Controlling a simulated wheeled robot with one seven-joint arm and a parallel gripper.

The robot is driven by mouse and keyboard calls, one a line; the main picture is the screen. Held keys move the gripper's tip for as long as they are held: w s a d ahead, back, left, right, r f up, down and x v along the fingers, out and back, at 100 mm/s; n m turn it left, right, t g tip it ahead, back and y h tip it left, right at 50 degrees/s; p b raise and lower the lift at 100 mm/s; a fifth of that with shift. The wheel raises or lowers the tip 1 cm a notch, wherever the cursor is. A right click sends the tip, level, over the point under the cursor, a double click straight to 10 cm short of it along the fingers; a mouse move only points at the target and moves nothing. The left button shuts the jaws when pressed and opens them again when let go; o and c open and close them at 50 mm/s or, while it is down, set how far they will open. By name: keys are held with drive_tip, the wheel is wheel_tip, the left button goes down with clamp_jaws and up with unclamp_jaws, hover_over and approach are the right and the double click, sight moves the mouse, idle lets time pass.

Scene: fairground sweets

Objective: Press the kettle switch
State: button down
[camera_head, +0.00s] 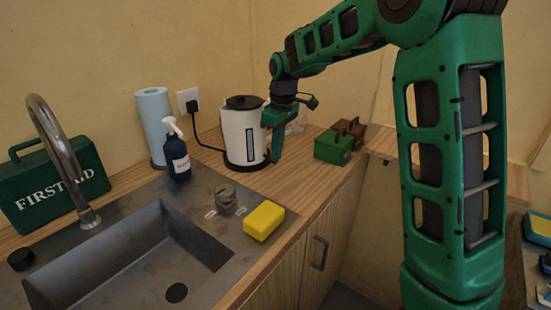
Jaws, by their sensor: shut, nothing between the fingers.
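A white kettle (233,133) with a dark lid and dark base stands upright on the wooden counter. A clear level window shows on its side. My gripper (274,158) is shut and empty, pointing down at the kettle's right side. It overlaps the kettle's right edge in the picture, and I cannot tell whether it touches. The kettle's handle and switch are not clearly visible; my gripper covers that side.
A cord runs to a wall socket (188,101). Left are a spray bottle (179,160), a paper roll (153,120), a sink (130,265) and a first-aid case (40,185). A yellow sponge (263,220) lies in front; green (333,147) and brown (350,128) boxes stand right.

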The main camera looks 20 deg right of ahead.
drive_tip(key=shift+s+d, duration=0.1)
drive_tip(key=shift+s+d+r, duration=0.3)
drive_tip(key=shift+s+d, duration=0.15)
drive_tip(key=shift+s, duration=0.1)
drive_tip(key=shift+s+d+r, duration=0.25)
drive_tip(key=shift+s+d, duration=0.2)
drive_tip(key=shift+s, duration=0.05)
drive_tip(key=shift+r, duration=0.25)
wheel_tip(320, 180, up, 10)
drive_tip(key=shift+s+d, duration=0.3)
drive_tip(key=shift+d, duration=0.1)
